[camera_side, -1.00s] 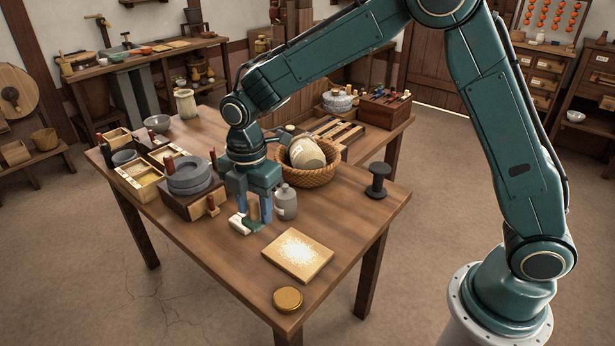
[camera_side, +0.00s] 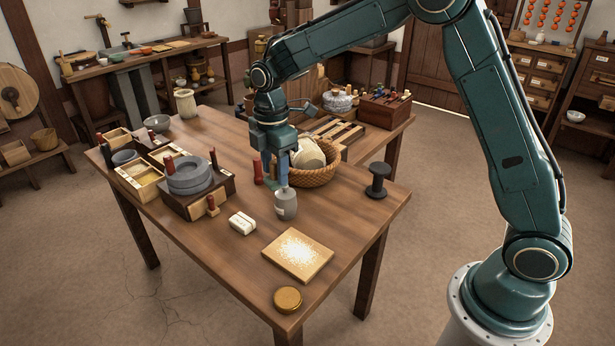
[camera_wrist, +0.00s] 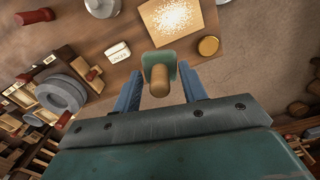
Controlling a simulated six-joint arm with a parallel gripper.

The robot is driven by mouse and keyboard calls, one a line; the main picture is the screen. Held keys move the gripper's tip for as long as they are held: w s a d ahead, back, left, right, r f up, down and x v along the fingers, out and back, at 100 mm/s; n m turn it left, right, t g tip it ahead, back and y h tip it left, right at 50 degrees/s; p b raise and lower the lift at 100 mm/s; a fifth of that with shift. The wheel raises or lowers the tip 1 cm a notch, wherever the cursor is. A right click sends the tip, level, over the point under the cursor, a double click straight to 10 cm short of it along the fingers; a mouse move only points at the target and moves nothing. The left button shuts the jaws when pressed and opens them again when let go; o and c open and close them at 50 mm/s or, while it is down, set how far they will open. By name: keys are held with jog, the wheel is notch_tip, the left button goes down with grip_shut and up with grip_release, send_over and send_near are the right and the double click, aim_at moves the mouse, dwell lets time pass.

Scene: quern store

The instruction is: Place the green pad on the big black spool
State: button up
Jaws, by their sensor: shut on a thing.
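The green pad (camera_wrist: 165,57) with its wooden knob (camera_wrist: 159,82) is between the fingers of my gripper (camera_wrist: 160,88) in the wrist view. The jaws are shut on it. In the side view my gripper (camera_side: 276,180) is above the table, behind the grey jar and left of the basket. The pad is hard to make out there. The black spool (camera_side: 377,181) stands upright at the right side of the table, well to the right of my gripper. Its top shows nothing on it. I do not see it in the wrist view.
A wicker basket (camera_side: 318,177) holding a pale pot stands between my gripper and the spool. The grey jar (camera_side: 286,205) is close in front of my gripper. A white block (camera_side: 242,223), a dusted board (camera_side: 297,255), a round lid (camera_side: 288,299) and a stone quern (camera_side: 189,177) are nearby.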

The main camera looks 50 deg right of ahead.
jog(key=w+d+r+m, duration=0.1)
jog(key=d+r+m, duration=0.25)
jog(key=d, duration=0.85)
notch_tip(320, 180, up, 5)
jog(key=m, duration=1.1)
send_over(381, 167)
notch_tip(381, 167, down, 16)
jog(key=shift+r, duration=0.15)
jog(key=shift+f, duration=2.1)
jog(key=shift+f, duration=0.1)
jog(key=o, duration=1)
jog(key=shift+c, duration=0.2)
